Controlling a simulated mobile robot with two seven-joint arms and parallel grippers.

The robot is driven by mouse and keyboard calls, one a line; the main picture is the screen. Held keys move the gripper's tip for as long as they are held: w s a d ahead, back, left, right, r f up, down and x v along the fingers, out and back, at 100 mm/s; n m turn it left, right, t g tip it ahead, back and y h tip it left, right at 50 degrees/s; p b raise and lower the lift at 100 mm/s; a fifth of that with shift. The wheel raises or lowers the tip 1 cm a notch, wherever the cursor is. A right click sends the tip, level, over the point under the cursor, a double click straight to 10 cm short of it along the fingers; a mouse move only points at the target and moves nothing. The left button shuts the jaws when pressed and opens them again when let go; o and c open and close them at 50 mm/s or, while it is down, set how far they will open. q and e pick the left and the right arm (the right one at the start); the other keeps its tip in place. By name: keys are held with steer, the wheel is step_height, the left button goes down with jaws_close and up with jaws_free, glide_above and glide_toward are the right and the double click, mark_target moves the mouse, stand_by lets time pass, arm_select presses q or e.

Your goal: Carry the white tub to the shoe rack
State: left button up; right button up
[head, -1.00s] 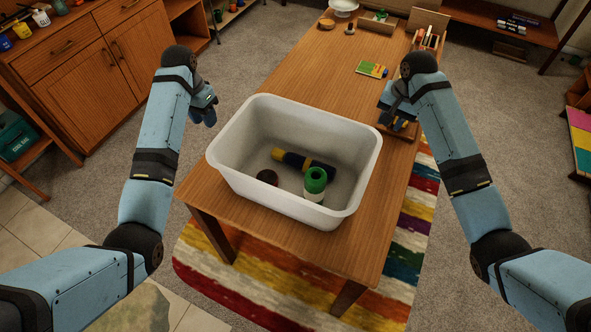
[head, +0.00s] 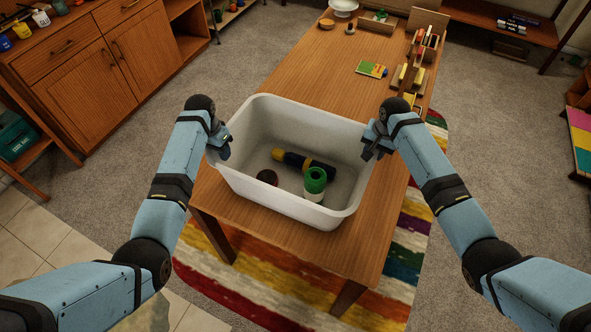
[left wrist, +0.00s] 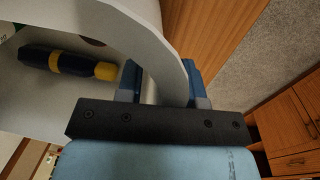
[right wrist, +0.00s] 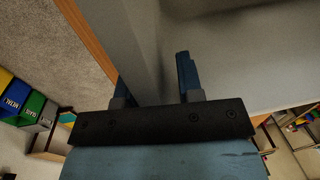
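The white tub (head: 290,207) sits on the near end of the wooden table. Inside are a dark bottle-like item with yellow parts (head: 303,162), a green and white cylinder (head: 315,183) and a dark round item (head: 267,177). My left gripper (head: 222,145) is at the tub's left rim; in the left wrist view its fingers (left wrist: 163,80) stand apart on either side of the wall. My right gripper (head: 373,147) is at the right rim; in the right wrist view its fingers (right wrist: 153,85) straddle the wall, with a gap beside it. I cannot tell which furniture is the shoe rack.
The wooden table (head: 300,70) carries a yellow-green booklet (head: 371,69), a bowl (head: 344,6) and small boxes farther back. A striped rug (head: 240,285) lies beneath. A wooden cabinet (head: 95,70) stands left. Carpet (head: 490,120) is open to the right.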

arm_select(q)
steer(key=shift+c, duration=0.2)
arm_select(e)
steer(key=shift+c, duration=0.2)
arm_select(q)
jaws_close()
arm_select(e)
jaws_close()
arm_select(q)
steer(key=shift+r, duration=0.1)
arm_select(e)
steer(key=shift+r, duration=0.1)
